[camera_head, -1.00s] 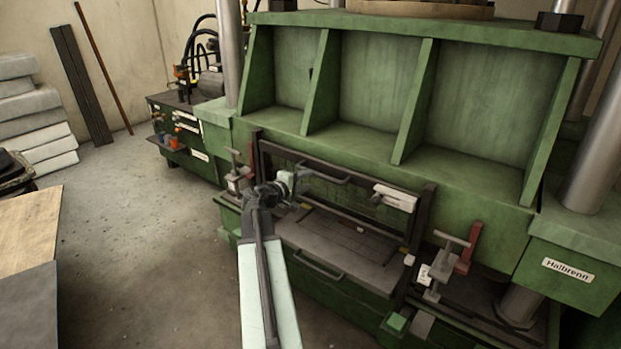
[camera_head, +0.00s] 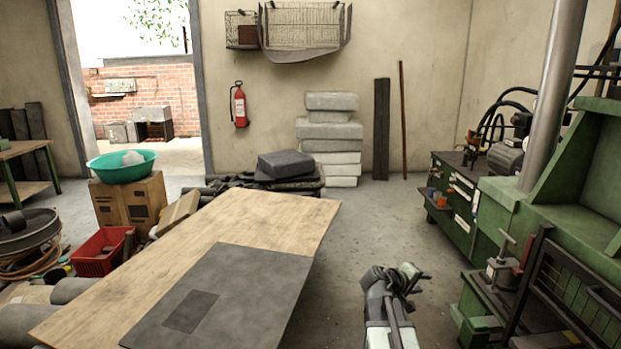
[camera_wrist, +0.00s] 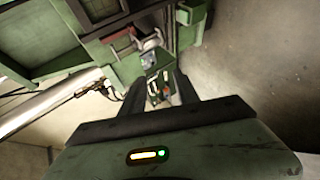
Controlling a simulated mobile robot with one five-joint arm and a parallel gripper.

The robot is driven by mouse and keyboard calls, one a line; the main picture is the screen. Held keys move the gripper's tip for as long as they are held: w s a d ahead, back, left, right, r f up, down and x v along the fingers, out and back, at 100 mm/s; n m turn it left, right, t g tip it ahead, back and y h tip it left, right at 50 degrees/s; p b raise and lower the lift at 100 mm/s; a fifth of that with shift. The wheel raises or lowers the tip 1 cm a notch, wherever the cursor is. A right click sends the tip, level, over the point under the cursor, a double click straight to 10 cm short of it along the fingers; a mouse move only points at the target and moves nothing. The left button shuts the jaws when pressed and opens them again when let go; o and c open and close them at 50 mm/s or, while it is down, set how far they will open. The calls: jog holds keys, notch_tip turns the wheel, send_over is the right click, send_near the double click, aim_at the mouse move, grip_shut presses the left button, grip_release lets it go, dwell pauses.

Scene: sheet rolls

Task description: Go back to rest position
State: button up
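My gripper (camera_head: 408,282) shows in the head view at the end of my short raised arm, over the bare floor between the wooden table and the green press. It is small and dark there. In the wrist view, the two dark fingers of my gripper (camera_wrist: 159,90) stand apart, with the background visible between them. I see nothing held between them. The green press (camera_head: 500,285) is at the right of the head view, apart from my gripper. Its green frame (camera_wrist: 40,40) also fills the upper left of the wrist view, seen at a tilt.
A wooden table (camera_head: 255,218) with a dark sheet (camera_head: 235,290) on it takes the left front. A green tool cabinet (camera_head: 455,200) stands at the back right. Grey stacked blocks (camera_head: 330,130) are by the back wall. The grey floor (camera_head: 375,220) between table and press is clear.

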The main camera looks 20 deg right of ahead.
jog(key=w+a+f+y, duration=0.1)
jog(key=a+f+y, duration=0.1)
jog(key=a, duration=0.6)
jog(key=w+a+f+y, duration=0.1)
jog(key=w+a+f, duration=0.15)
jog(key=a, duration=0.45)
jog(key=s+a+f+g+y, duration=0.1)
jog(key=s+a+f+y, duration=0.1)
jog(key=a, duration=0.6)
jog(key=s+a+f+m+g+y, duration=0.1)
jog(key=s+a+f+y, duration=0.2)
jog(key=a, duration=0.6)
jog(key=s+a+f+g+y, duration=0.1)
jog(key=s+a+f+y, duration=0.1)
jog(key=s+a+y, duration=0.2)
jog(key=s+a, duration=0.2)
jog(key=a, duration=0.2)
jog(key=shift+s+a+f+g, duration=0.15)
jog(key=shift+s+f+g, duration=0.15)
jog(key=shift+f+g, duration=0.1)
